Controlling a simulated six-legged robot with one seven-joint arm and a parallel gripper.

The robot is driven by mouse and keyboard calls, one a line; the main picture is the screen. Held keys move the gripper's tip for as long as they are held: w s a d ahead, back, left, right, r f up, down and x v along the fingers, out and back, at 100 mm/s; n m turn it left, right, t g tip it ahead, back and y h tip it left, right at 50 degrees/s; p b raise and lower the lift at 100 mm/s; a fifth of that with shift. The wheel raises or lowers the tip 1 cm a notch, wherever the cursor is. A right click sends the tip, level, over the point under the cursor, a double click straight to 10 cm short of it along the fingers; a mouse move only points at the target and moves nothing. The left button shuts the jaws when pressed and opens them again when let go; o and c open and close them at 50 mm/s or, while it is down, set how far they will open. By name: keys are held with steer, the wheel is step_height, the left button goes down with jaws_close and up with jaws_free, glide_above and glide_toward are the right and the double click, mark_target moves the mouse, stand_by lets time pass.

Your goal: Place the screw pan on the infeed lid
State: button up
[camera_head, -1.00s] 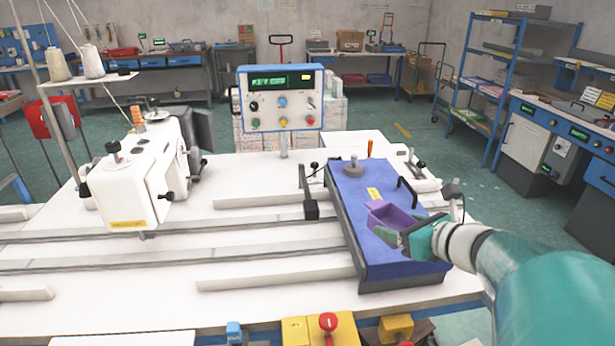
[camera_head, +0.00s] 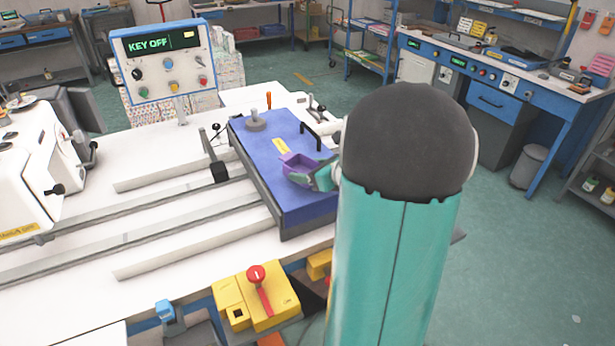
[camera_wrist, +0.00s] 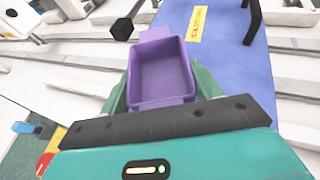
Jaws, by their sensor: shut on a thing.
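The screw pan is a small empty purple tray (camera_head: 298,163), at the front part of the blue infeed lid (camera_head: 310,204) in the head view. In the wrist view the pan (camera_wrist: 160,72) sits upright between the green fingers of my gripper (camera_wrist: 160,88), with the blue lid (camera_wrist: 232,62) beyond and to its right. My gripper (camera_head: 318,177) is shut on the pan in the head view, partly hidden by my arm. I cannot tell whether the pan's underside touches the lid.
The lid carries a grey knob (camera_head: 257,120), a yellow label (camera_head: 281,146) and a black handle (camera_head: 311,137). A control box reading KEY OFF (camera_head: 163,62) stands behind left. A yellow box with a red lever (camera_head: 257,296) is at the front edge. Rails cross the white table.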

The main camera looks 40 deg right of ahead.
steer(key=shift+f, duration=1.15)
steer(key=shift+f, duration=0.15)
steer(key=o, duration=1)
